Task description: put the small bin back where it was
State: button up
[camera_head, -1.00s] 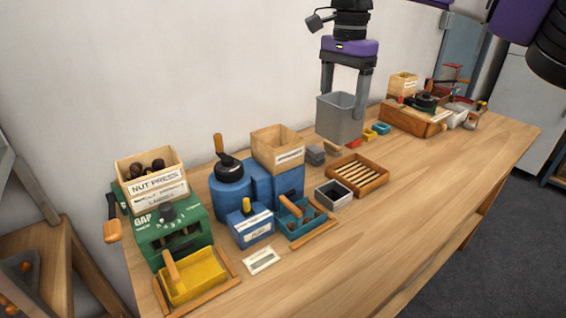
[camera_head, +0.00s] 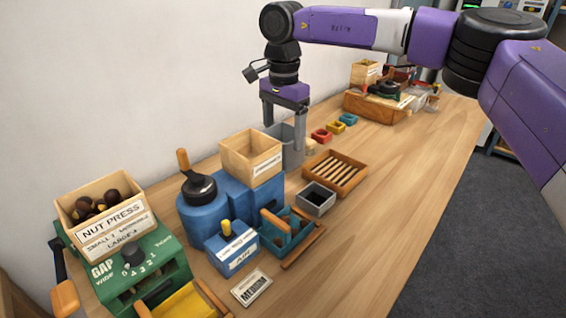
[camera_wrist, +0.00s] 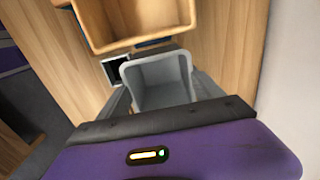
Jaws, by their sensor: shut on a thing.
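The small bin (camera_head: 292,150) is a plain grey open-topped box. In the head view it is upright, just behind and right of the wooden hopper box (camera_head: 250,155), which hides part of it. My gripper (camera_head: 283,124) points down with a finger at either side of the bin and is shut on it. In the wrist view the bin (camera_wrist: 160,78) looks empty, with the wooden box (camera_wrist: 140,40) close beyond it. I cannot tell whether the bin's base touches the table.
A slatted wooden tray (camera_head: 335,173) and a small dark-lined grey box (camera_head: 315,199) lie in front of the bin. The nut press (camera_head: 130,255) stands front left. The table's right front is clear.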

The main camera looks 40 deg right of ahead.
notch_tip(320, 180, down, 8)
jog(key=shift+f, duration=0.1)
jog(key=o, duration=2.1)
notch_tip(320, 180, up, 12)
